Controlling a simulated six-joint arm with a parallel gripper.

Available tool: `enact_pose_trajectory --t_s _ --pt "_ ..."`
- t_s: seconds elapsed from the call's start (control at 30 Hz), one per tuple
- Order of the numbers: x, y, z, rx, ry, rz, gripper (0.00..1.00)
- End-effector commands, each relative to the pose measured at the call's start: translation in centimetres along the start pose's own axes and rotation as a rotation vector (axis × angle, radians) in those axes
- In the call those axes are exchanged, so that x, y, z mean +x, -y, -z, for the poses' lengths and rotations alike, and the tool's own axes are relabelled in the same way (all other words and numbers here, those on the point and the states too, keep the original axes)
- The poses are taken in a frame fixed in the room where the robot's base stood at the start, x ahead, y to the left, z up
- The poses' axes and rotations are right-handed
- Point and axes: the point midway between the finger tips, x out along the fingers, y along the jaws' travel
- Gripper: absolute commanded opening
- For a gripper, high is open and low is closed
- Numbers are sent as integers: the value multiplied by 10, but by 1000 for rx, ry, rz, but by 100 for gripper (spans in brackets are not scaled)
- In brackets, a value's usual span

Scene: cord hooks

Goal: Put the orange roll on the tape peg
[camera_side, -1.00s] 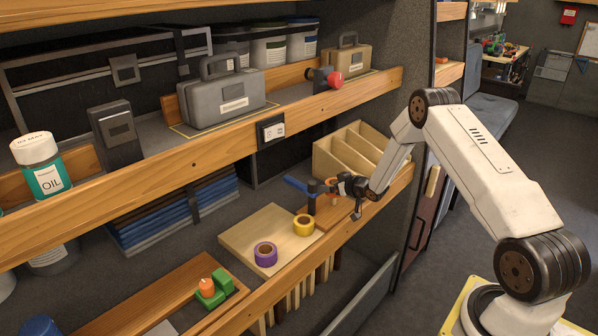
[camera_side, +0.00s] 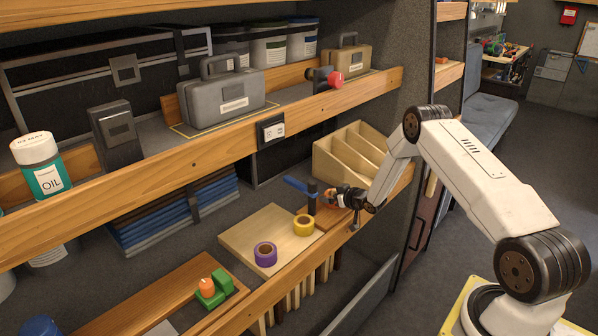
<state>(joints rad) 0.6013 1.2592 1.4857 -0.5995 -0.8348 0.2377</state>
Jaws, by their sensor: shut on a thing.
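My gripper (camera_side: 341,197) is at the right end of the middle shelf, above a reddish-brown board (camera_side: 330,216). It is shut on what appears to be the orange roll (camera_side: 333,198), of which only a small orange patch shows at the fingers. Most of the roll is hidden by the jaws. I cannot tell for sure which thing is the tape peg. A dark upright piece (camera_side: 311,198) stands just left of my gripper, beside a blue handle-like part (camera_side: 295,183).
A yellow roll (camera_side: 303,232) and a purple roll (camera_side: 265,262) lie on a pale board (camera_side: 242,238). A wooden divider box (camera_side: 335,165) stands behind my gripper. A green holder with an orange top (camera_side: 215,293) is at lower left. The upper shelf's wooden edge (camera_side: 195,163) runs above.

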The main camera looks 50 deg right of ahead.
Motion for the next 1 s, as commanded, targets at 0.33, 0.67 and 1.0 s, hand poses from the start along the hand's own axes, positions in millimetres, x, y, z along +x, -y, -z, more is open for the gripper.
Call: enact_pose_trajectory --t_s 0.33,0.67,1.0 --pt "1 0 -3 0 0 0 100" --pt "0 0 -1 0 0 0 100" --pt "-20 0 0 1 2 0 100"
